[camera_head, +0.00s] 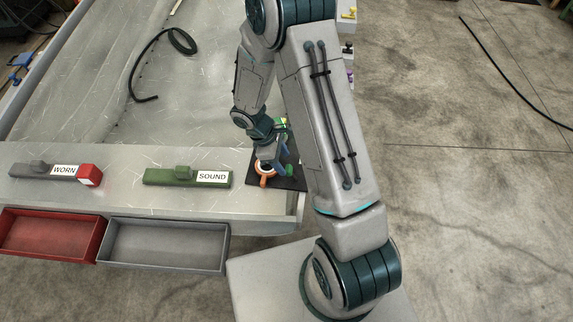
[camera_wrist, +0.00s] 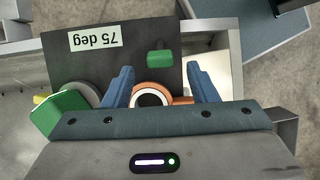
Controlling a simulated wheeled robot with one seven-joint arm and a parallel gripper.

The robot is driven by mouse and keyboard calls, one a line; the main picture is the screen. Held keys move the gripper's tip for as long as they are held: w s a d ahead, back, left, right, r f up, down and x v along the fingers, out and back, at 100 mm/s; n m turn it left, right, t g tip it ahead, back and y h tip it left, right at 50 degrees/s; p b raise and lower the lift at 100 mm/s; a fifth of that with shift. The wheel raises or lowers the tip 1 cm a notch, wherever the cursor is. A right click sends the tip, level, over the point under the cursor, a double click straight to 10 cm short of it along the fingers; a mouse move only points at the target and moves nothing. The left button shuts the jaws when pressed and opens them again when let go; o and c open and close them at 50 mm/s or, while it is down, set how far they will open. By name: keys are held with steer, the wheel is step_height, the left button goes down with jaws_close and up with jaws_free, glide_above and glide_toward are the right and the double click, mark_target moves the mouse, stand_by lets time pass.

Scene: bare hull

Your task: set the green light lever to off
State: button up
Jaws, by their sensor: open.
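A green bar labelled SOUND (camera_head: 160,177) lies on the bench ledge in the head view, with a raised green block on its top near the middle. Which setting this block marks as off cannot be read. My gripper (camera_wrist: 160,68) is to the right of this bar, low over a dark plate (camera_head: 289,180). Its two blue fingers are apart, on either side of an orange ring-like part (camera_wrist: 181,100) with a pale inside and dark centre. I cannot tell whether they touch it. The SOUND bar is not recognisable in the wrist view.
A grey bar labelled WORN (camera_head: 40,170) with a red end lies at the left. Red (camera_head: 48,257) and grey (camera_head: 165,268) trays hang in front. The plate carries a 75 deg label (camera_wrist: 94,40) and a small green block (camera_wrist: 160,57). A black hose (camera_head: 145,98) lies behind.

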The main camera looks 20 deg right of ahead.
mark_target(288, 168)
steer(key=shift+x, duration=1.85)
jaws_close()
